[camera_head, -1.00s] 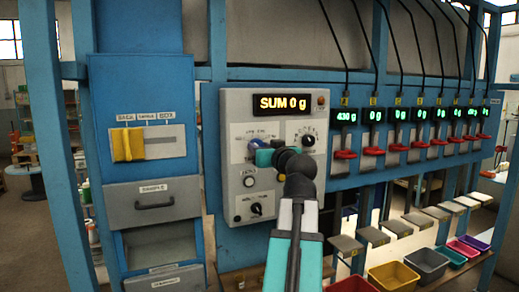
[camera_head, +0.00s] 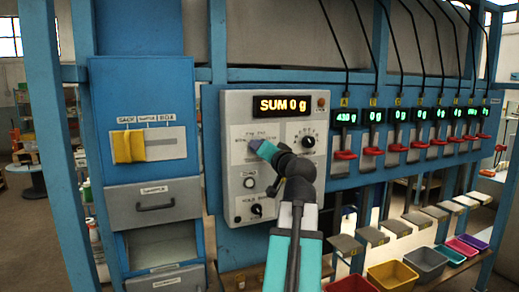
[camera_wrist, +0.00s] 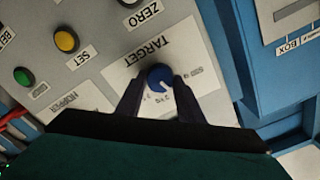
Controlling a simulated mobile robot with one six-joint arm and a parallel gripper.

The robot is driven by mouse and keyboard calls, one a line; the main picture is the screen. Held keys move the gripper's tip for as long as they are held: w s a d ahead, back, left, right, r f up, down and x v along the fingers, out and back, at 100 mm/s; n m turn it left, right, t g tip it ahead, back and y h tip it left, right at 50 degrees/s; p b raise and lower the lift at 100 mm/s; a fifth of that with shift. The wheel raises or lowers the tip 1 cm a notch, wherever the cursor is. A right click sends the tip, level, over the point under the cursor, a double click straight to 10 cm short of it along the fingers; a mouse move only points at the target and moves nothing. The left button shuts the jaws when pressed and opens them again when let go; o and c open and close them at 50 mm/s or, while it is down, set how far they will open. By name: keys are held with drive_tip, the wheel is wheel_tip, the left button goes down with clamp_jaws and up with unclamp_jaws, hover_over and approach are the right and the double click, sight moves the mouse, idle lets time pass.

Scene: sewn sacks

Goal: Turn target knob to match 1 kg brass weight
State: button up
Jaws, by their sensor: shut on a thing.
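The blue target knob (camera_wrist: 158,76) sits on the light panel, below the upside-down TARGET label in the wrist view. Its white pointer mark faces the lower right there. My gripper (camera_wrist: 157,86) has one dark finger on each side of the knob and is shut on it. In the head view my gripper (camera_head: 261,149) is at the left dial of the grey control box (camera_head: 240,180) and hides most of that knob. The box display (camera_head: 281,105) reads SUM 0 g. I see no brass weight in these frames.
A second dial (camera_head: 308,141) is right of my arm; a round button (camera_head: 250,182) and lower knob (camera_head: 256,209) are below. Yellow SET and green buttons (camera_wrist: 66,41) show in the wrist view. Several red-handled scales and coloured bins (camera_head: 393,275) stand at right.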

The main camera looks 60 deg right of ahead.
drive_tip(key=shift+w+r+m, duration=0.1)
drive_tip(key=shift+r+m, duration=0.15)
drive_tip(key=shift+m, duration=0.05)
drive_tip(key=o, duration=1.1)
drive_tip(key=shift+w+d+f, duration=0.1)
drive_tip(key=shift+c, duration=0.2)
drive_tip(key=shift+f, duration=0.15)
drive_tip(key=b+v, duration=0.7)
drive_tip(key=v, duration=0.7)
